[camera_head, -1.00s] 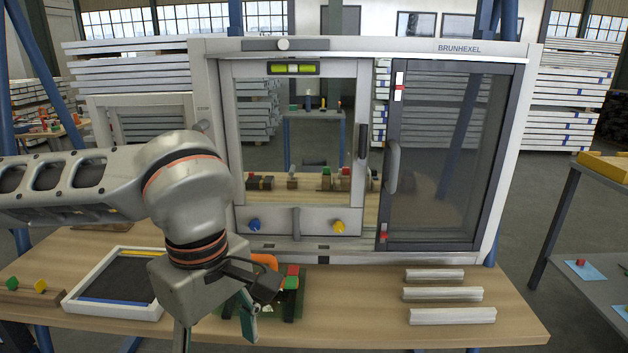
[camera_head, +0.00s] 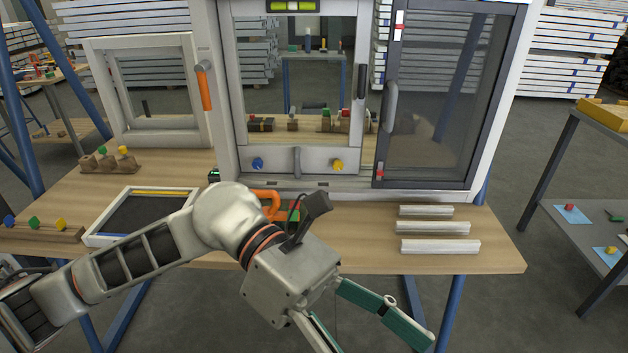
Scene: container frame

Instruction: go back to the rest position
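My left arm comes in from the left. Its gripper (camera_head: 372,335) is in front of the table's near edge, low in the picture. Its two green-padded fingers are spread apart, and I see nothing between them. The lower finger runs off the bottom of the picture. My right gripper is not in view. The wooden table (camera_head: 330,253) lies behind my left gripper. An orange-handled thing (camera_head: 265,197) and red and green parts beside it are partly hidden behind my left wrist.
The large window frame (camera_head: 218,110) with a dark glazed door (camera_head: 435,100) stands at the table's back. Several metal profiles (camera_head: 432,228) lie at the table's right. A white-rimmed tray (camera_head: 190,208) lies left, behind my arm. A grey side table (camera_head: 585,230) stands right.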

